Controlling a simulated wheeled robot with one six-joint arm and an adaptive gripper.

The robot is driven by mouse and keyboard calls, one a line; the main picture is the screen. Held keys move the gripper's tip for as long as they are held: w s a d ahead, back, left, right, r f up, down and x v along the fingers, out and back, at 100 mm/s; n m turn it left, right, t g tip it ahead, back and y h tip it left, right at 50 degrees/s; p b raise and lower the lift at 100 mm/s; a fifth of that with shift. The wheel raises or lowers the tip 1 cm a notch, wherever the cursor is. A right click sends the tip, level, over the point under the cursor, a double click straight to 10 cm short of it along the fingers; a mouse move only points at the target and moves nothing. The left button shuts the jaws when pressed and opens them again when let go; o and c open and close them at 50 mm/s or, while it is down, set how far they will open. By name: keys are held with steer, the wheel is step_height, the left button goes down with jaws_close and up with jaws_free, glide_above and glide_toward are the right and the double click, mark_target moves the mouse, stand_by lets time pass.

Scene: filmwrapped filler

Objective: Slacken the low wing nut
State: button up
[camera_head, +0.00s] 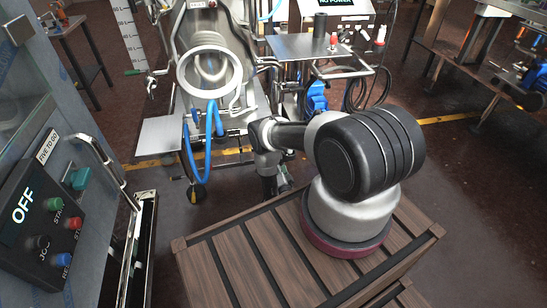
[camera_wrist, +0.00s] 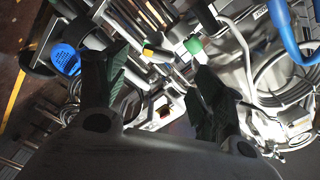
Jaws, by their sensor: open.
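I cannot make out the low wing nut for certain in either view. Small metal fittings and rods crowd the wrist view, including a green-capped part (camera_wrist: 193,46) just ahead of the fingers. My gripper (camera_wrist: 162,63) is open, with its two dark fingers apart and nothing held between them. In the head view my gripper (camera_head: 275,182) hangs low and mostly hidden beyond my arm, in front of the steel machine's lower part. The machine's round steel ring (camera_head: 209,62) is above and to the left of it.
Blue hoses (camera_head: 207,148) hang left of my gripper, beside a steel shelf (camera_head: 160,135). A steel side table (camera_head: 305,47) stands at the back right. A control box reading OFF (camera_head: 40,215) is at the left. Open floor (camera_head: 455,165) lies to the right.

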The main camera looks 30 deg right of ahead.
steer(key=x, duration=0.7)
steer(key=shift+w, duration=0.35)
steer(key=shift+d+f, duration=0.1)
steer(key=shift+f, duration=0.05)
steer(key=c, duration=1)
steer(key=n, duration=2.5)
